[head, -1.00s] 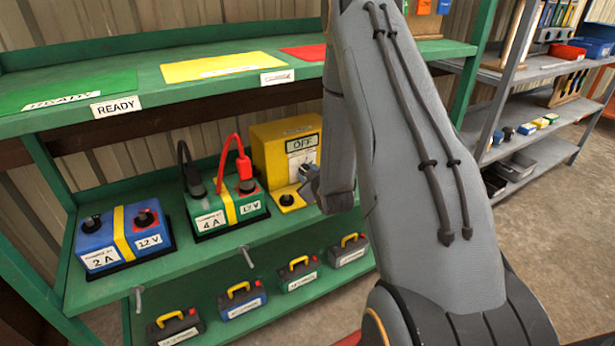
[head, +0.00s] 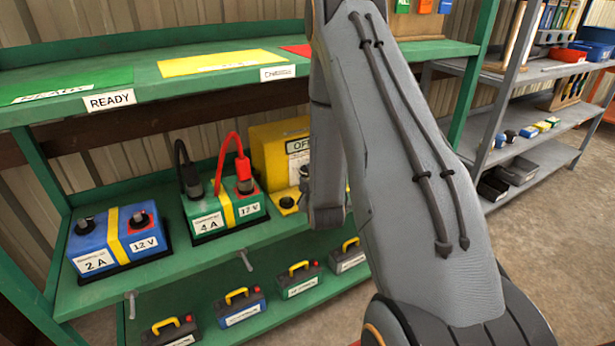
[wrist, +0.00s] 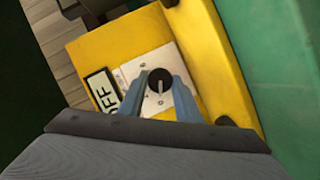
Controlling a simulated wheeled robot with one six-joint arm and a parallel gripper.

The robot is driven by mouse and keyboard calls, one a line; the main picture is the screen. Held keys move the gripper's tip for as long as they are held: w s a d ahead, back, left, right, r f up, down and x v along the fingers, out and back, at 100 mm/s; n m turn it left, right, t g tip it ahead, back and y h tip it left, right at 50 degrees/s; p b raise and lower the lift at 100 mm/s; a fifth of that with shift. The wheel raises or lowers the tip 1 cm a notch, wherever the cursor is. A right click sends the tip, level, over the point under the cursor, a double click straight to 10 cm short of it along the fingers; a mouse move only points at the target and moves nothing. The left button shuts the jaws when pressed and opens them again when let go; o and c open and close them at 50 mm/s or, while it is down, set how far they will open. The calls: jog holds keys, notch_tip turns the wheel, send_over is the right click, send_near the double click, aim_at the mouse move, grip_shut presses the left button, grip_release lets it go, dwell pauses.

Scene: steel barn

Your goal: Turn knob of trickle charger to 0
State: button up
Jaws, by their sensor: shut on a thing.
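The trickle charger (head: 263,150) is a yellow box on the green middle shelf, partly hidden behind my arm in the head view. Its OFF sign (wrist: 103,91) reads sideways in the wrist view. The black round knob (wrist: 160,79), with a pale pointer line, sits on a white dial plate (wrist: 187,102). My gripper (wrist: 160,84) has its blue-grey fingers on both sides of the knob and is shut on it. The dial's printed marks are too small and too covered to read surely.
A green 4 A battery (head: 222,208) with black and red clamps stands left of the charger, and a blue 2 A battery (head: 115,238) farther left. The ready shelf (head: 180,85) runs above. Several small batteries (head: 243,306) stand on the shelf below.

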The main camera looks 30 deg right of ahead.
jog(key=o, duration=1.1)
jog(key=shift+c, duration=0.2)
jog(key=v, duration=0.7)
jog(key=shift+s+a+r+b, duration=0.1)
jog(key=shift+s+a+b, duration=0.05)
jog(key=shift+s+b, duration=0.25)
jog(key=shift+w, duration=0.1)
